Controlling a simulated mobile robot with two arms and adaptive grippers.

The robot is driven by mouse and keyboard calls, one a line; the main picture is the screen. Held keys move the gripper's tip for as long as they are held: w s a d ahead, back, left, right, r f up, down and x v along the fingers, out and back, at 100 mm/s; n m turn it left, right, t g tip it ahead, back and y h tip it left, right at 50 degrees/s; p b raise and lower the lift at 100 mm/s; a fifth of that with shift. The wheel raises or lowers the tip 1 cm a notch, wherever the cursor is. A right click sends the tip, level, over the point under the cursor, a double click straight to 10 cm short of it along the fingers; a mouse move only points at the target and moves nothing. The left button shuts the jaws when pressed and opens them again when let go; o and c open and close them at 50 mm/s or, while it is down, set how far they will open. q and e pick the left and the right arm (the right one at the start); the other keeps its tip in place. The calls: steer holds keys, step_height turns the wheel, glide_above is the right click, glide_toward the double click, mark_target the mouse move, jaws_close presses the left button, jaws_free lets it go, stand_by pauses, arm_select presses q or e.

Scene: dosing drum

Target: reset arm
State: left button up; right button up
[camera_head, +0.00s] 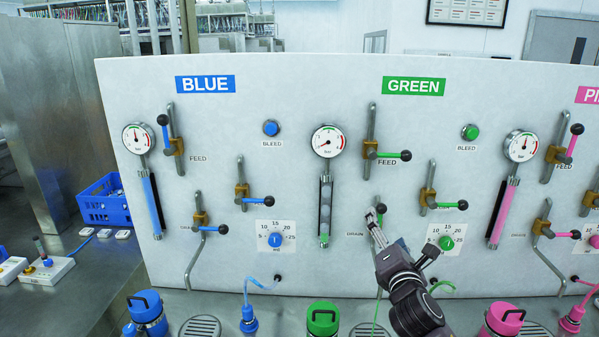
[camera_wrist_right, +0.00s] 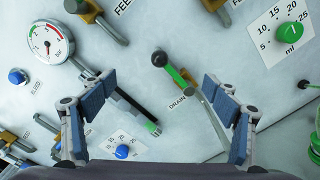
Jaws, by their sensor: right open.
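My right gripper (camera_head: 404,250) is in front of the lower part of the GREEN section of the panel. In the right wrist view its two blue-padded fingers (camera_wrist_right: 165,95) are spread wide with nothing between the pads. The green drain lever with its black knob (camera_wrist_right: 159,58) shows beyond the fingers, between them in that picture and apart from them. In the head view this lever (camera_head: 380,210) is just above the gripper, which partly hides the pipe below it. My left gripper is not in view.
The white panel (camera_head: 310,85) carries BLUE, GREEN and pink sections with gauges, levers and dials. The green dial (camera_head: 446,242) is close to the right of my gripper. Blue (camera_head: 147,312), green (camera_head: 322,319) and pink (camera_head: 502,320) lidded containers stand along the front.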

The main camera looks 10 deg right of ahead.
steer(key=s+a+f+m+g+y, duration=0.1)
steer(key=s+a+f+m+g, duration=0.2)
steer(key=s+f+m, duration=0.45)
steer(key=s+a+f+m+g+y, duration=0.15)
steer(key=s+f+m+g, duration=0.25)
steer(key=s+f, duration=0.65)
steer(key=s+a+f+m+g+y, duration=0.1)
steer(key=s+a+f+m+g, duration=0.15)
steer(key=s, duration=0.45)
steer(key=s+a+f+m+g, duration=0.2)
steer(key=s+a+f+m, duration=0.15)
steer(key=s, duration=0.45)
steer(key=s+a+f+m+g+y, duration=0.1)
steer(key=s+a+f+m+g, duration=0.1)
steer(key=s+f+m, duration=0.35)
steer(key=s+f+n+g+b, duration=0.15)
steer(key=f+b, duration=0.25)
steer(key=f, duration=1.2)
steer(key=s+f+m+b, duration=0.1)
steer(key=s+f+b, duration=0.25)
steer(key=f, duration=1.35)
steer(key=s+d+f+b, duration=0.1)
steer(key=s+f+b, duration=0.2)
steer(key=s+f, duration=0.5)
steer(key=s+d+f+g+b, duration=0.1)
steer(key=s+f+b, duration=0.2)
steer(key=s+f, duration=0.5)
step_height(320, 180, down, 5)
steer(key=shift+s+d+f+n, duration=0.15)
steer(key=shift+d+n, duration=0.2)
